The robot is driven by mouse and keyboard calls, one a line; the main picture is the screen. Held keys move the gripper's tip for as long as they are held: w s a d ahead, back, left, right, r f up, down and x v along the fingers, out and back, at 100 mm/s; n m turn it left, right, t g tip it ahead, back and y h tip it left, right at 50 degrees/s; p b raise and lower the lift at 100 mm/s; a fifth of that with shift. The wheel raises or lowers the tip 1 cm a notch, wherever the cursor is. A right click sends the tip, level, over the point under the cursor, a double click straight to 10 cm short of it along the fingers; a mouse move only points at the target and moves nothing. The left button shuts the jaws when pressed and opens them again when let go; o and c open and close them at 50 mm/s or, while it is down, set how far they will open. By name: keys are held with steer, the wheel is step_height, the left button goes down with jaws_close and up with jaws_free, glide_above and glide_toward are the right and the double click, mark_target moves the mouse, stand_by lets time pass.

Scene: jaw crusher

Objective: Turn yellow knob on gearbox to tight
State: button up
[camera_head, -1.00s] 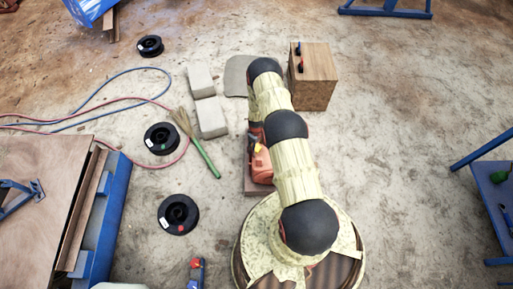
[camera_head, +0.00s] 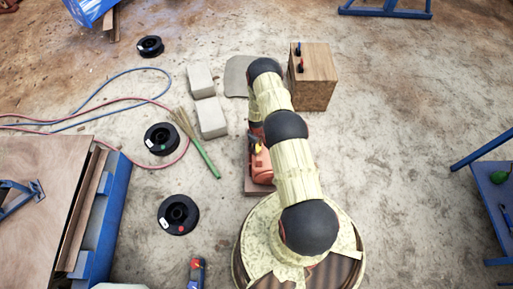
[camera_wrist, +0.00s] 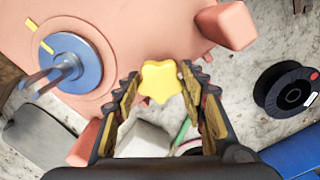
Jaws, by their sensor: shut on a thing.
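The yellow knob (camera_wrist: 162,81) is star-shaped and sits at the edge of the salmon-orange gearbox (camera_wrist: 140,30) in the wrist view. My gripper (camera_wrist: 163,84) has one ribbed finger on each side of the knob and is shut on it. The gearbox has a blue round hub (camera_wrist: 66,62) with a metal shaft, left of the knob. In the head view the gearbox (camera_head: 261,168) is partly hidden behind my arm, and a small patch of yellow shows beside its top. Any tight marking is not visible.
A wooden box (camera_head: 313,77) stands beyond my arm. Pale blocks (camera_head: 211,117), a broom (camera_head: 205,155) and black spools (camera_head: 178,214) lie to the left. A blue-framed wooden table (camera_head: 45,200) stands at far left. The floor to the right is mostly clear.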

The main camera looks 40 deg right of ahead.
steer(key=m+b, duration=0.2)
steer(key=m, duration=0.2)
steer(key=shift+a+f+m, duration=0.1)
steer(key=shift+m, duration=0.3)
steer(key=m+b, duration=0.2)
steer(key=m, duration=0.3)
steer(key=shift+a, duration=0.1)
steer(key=m+b, duration=0.1)
steer(key=m, duration=0.4)
steer(key=shift+m+b, duration=0.3)
steer(key=shift+m, duration=0.1)
steer(key=m+b, duration=0.1)
steer(key=m, duration=0.3)
steer(key=shift+m, duration=0.3)
steer(key=o, duration=1.1)
steer(key=shift+w, duration=0.1)
steer(key=shift+o, duration=0.3)
